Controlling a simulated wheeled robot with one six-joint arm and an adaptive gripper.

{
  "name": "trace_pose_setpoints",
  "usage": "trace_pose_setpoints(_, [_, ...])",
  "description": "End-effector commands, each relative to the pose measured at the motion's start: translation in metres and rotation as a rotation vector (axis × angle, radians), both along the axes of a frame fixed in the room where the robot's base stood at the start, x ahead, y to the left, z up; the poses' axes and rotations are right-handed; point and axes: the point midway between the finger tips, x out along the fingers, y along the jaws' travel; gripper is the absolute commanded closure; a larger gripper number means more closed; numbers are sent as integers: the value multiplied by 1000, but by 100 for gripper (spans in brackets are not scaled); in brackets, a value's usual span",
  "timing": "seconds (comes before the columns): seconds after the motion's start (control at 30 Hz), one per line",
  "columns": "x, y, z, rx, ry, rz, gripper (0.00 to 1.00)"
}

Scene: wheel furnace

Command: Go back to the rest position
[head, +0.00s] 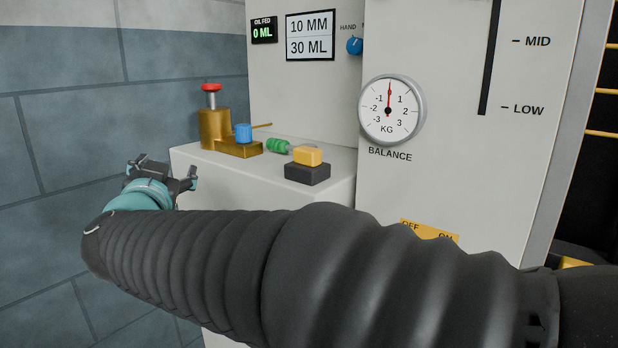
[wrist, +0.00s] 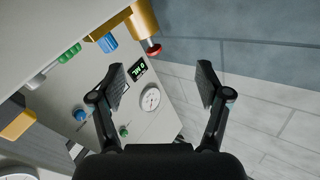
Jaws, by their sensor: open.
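My gripper (head: 163,174) is at the left in the head view, left of the white cabinet's ledge and in front of the grey wall. Its two black fingers are spread apart with nothing between them, as the wrist view (wrist: 160,78) also shows. My dark ribbed arm crosses the lower part of the head view and hides part of the cabinet front. No object is held.
A brass pump (head: 213,130) with a red knob, a green-handled piece (head: 278,146) and a yellow-and-black block (head: 307,165) are on the ledge (head: 190,160). A balance dial (head: 391,109) is on the machine. The block wall (head: 60,130) is at left.

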Motion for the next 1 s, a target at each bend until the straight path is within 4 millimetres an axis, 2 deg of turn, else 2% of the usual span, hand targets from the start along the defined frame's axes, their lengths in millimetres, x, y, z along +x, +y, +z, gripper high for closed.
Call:
trace_pose_setpoints(0.1, [-13, 22, -16, -9, 42, 199, 24])
trace_pose_setpoints(0.23, [-32, 31, -42, -46, 132, 389, 24])
trace_pose_setpoints(0.37, [-54, 19, -77, -110, 259, 530, 24])
trace_pose_setpoints(0.47, [-73, -5, -109, -175, 381, 601, 24])
trace_pose_setpoints(0.57, [-92, -41, -143, -247, 522, 633, 24])
trace_pose_setpoints(0.67, [-113, -91, -178, -325, 675, 624, 24])
trace_pose_setpoints(0.8, [-142, -168, -219, -421, 872, 551, 24])
trace_pose_setpoints(0.87, [-156, -202, -233, -454, 948, 503, 24])
trace_pose_setpoints(1.0, [-189, -284, -259, -518, 1096, 358, 24])
